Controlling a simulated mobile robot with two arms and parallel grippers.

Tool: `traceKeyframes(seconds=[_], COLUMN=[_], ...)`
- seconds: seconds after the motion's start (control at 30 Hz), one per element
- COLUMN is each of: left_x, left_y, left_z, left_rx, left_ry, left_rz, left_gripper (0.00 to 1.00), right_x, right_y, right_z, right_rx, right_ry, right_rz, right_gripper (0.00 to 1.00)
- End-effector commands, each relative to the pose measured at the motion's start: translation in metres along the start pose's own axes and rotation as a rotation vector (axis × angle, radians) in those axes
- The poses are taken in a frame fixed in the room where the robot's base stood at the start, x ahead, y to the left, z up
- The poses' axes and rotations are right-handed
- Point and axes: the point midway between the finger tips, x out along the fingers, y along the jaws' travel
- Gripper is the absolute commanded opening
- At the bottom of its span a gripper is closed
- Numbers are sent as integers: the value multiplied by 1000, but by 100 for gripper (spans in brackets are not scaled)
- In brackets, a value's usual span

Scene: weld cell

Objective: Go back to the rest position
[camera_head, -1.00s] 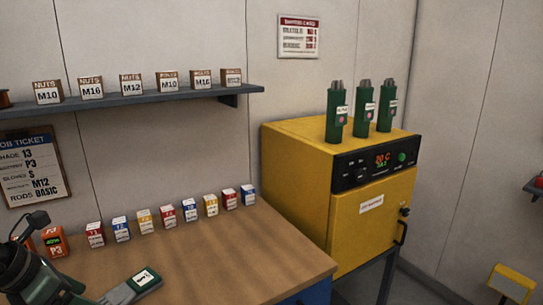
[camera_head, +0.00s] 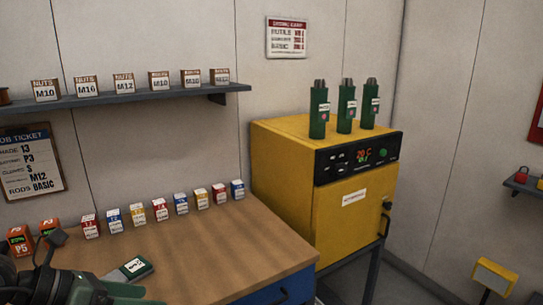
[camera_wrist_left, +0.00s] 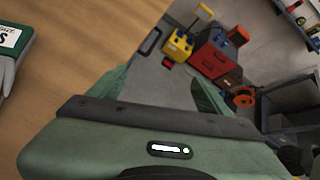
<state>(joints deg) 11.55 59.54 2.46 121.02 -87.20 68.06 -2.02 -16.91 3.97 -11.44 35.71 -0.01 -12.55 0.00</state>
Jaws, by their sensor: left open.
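My left gripper (camera_wrist_left: 158,88) is open, with its two green fingers apart and nothing between them in the left wrist view. In the head view my left arm comes in at the lower left corner, beside the near part of the wooden bench (camera_head: 215,255). A green packet with a white label (camera_head: 132,268) lies on the bench just beyond the arm. It also shows at the upper left of the left wrist view (camera_wrist_left: 12,40), apart from the fingers, with something grey at its side. My right gripper is not in view.
Small coloured boxes (camera_head: 160,209) stand in a row along the bench's back. A yellow oven (camera_head: 285,185) with green canisters (camera_head: 346,105) on top stands right of the bench. A shelf (camera_head: 130,97) holds nut boxes. The floor (camera_wrist_left: 160,75) shows past the bench edge.

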Motion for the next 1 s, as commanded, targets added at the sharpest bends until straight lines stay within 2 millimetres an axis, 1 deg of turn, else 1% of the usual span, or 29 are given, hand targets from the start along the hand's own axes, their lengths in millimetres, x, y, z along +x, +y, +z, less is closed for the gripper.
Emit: traceKeyframes(seconds=[0.03,0.1,0.17,0.2,0.27,0.3,0.33,0.4,0.47,0.5,0.57,0.6,0.67,0.7,0.77,0.8,0.87,0.9,0.97,1.0], left_x=[8,15,20,21,20,16,12,0,-9,-15,-21,-23,-22,-19,-11,-4,10,20,34,43], left_y=[-13,-32,-48,-59,-74,-80,-82,-79,-67,-56,-34,-18,7,22,42,53,62,63,59,52], left_z=[5,17,29,38,54,65,73,88,94,94,89,80,60,42,9,-17,-60,-89,-131,-157], left_rx=[-27,-77,-136,-188,-289,-372,-440,-614,-777,-894,-1078,-1206,-1407,-1543,-1753,-1895,-2103,-2234,-2413,-2518], left_ry=[-52,-143,-234,-304,-425,-514,-581,-735,-860,-939,-1051,-1120,-1213,-1266,-1332,-1366,-1399,-1407,-1402,-1388], left_rz=[-52,-133,-207,-262,-349,-405,-444,-515,-558,-576,-586,-580,-553,-523,-457,-400,-293,-215,-87,0], left_gripper=[78,78,78,78,78,78,78,78,78,78,78,78,78,78,78,78,78,78,78,78], right_x=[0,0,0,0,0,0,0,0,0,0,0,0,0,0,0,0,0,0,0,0], right_y=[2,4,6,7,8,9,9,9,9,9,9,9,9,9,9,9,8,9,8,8], right_z=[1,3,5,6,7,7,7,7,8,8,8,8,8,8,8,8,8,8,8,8], right_rx=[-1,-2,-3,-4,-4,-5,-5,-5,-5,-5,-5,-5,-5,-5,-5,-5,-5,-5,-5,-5], right_ry=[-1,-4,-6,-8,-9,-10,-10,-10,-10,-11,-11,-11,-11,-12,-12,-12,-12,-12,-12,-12], right_rz=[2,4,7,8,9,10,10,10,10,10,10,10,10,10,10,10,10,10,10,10], right_gripper=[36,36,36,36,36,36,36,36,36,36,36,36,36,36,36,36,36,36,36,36])
